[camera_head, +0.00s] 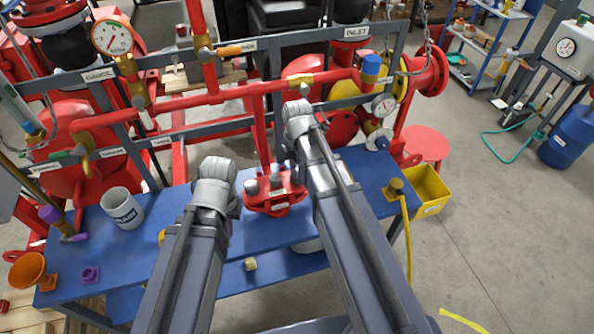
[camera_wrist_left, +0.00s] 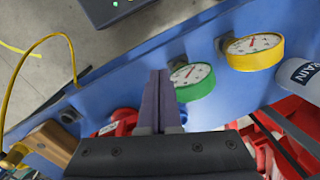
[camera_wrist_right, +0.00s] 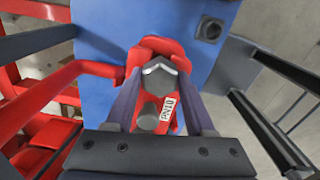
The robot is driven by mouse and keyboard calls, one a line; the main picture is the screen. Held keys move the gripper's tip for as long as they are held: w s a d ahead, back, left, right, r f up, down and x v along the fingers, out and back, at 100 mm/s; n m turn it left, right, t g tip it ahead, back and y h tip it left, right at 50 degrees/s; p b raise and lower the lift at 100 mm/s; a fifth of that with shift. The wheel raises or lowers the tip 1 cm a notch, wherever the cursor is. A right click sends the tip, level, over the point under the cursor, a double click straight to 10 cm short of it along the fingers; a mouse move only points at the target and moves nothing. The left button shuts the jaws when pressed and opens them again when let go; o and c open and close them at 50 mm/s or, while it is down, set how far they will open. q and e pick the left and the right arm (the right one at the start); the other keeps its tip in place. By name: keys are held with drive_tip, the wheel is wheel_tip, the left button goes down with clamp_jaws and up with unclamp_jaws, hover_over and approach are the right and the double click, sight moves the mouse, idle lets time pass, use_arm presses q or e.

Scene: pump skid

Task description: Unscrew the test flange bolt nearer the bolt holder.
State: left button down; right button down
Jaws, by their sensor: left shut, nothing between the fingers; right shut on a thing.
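The red test flange (camera_head: 275,198) sits on the blue table in the head view, with grey bolt heads on its top and a white label. It also shows in the right wrist view (camera_wrist_right: 176,50). My right gripper (camera_wrist_right: 160,75) is over it, its fingers shut on the grey test flange bolt (camera_wrist_right: 158,66). A second grey bolt (camera_wrist_right: 147,122) stands nearer the wrist, by the label. My left gripper (camera_wrist_left: 160,75) is shut and empty, over the table to the left of the flange. In the head view both sets of fingertips are hidden. I cannot identify the bolt holder with certainty.
Red pipes and grey rails (camera_head: 190,97) cross behind the table. Green (camera_wrist_left: 192,83) and yellow (camera_wrist_left: 254,52) gauges show in the left wrist view. A dark holed block (camera_wrist_right: 208,29) is beyond the flange.

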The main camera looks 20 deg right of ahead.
drive_tip(key=shift+c, duration=0.9)
unclamp_jaws()
wheel_tip(320, 180, up, 8)
drive_tip(key=p, duration=0.8)
drive_tip(key=shift+f, duration=0.1)
